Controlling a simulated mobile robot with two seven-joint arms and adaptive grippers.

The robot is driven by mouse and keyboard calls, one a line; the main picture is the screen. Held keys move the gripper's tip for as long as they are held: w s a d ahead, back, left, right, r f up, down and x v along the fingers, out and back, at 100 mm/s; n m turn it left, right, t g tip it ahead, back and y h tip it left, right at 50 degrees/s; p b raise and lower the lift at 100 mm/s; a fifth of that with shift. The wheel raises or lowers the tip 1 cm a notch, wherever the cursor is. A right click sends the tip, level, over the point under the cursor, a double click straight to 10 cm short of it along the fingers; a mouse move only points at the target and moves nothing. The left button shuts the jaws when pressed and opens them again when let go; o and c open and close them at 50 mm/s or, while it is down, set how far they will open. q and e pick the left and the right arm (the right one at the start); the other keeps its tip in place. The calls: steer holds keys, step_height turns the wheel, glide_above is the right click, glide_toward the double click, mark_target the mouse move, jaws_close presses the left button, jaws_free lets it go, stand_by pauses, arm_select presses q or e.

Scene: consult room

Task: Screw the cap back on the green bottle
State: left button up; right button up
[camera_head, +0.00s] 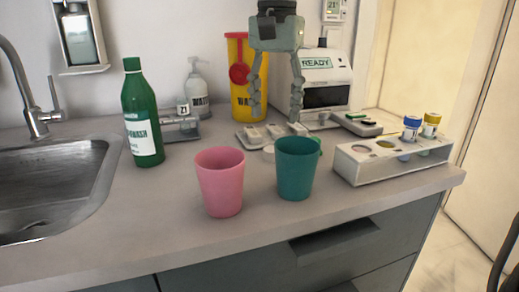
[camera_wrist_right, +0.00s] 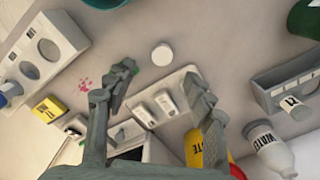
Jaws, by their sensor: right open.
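The green bottle (camera_head: 141,115) stands upright on the counter by the sink, with a white label; part of it shows at the upper right of the right wrist view (camera_wrist_right: 305,18). I cannot tell whether its green top is a cap or the bare neck. A small white disc (camera_head: 268,152), possibly the cap, lies flat on the counter behind the cups; it also shows in the right wrist view (camera_wrist_right: 162,55). My right gripper (camera_head: 275,110) is open, empty and pointing down above the back of the counter. In its wrist view, the disc lies just beyond the fingertips (camera_wrist_right: 160,78). My left gripper is out of view.
A pink cup (camera_head: 220,185) and a teal cup (camera_head: 295,170) stand in front. A tube rack (camera_head: 375,172) is at right, a yellow bin (camera_head: 240,85) and an analyser (camera_head: 325,75) behind. A white tray (camera_head: 250,138) lies below the gripper. The sink (camera_head: 50,185) is left.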

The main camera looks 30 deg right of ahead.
mark_target(272, 149)
steer(key=shift+s+d, duration=0.1)
step_height(272, 149, down, 2)
steer(key=shift+f, duration=0.3)
stand_by(0.3)
steer(key=f, duration=0.5)
steer(key=shift+w+a+f, duration=0.1)
steer(key=shift+w+a, duration=0.1)
steer(key=shift+w, duration=0.05)
steer(key=shift+c, duration=0.3)
steer(key=c, duration=0.7)
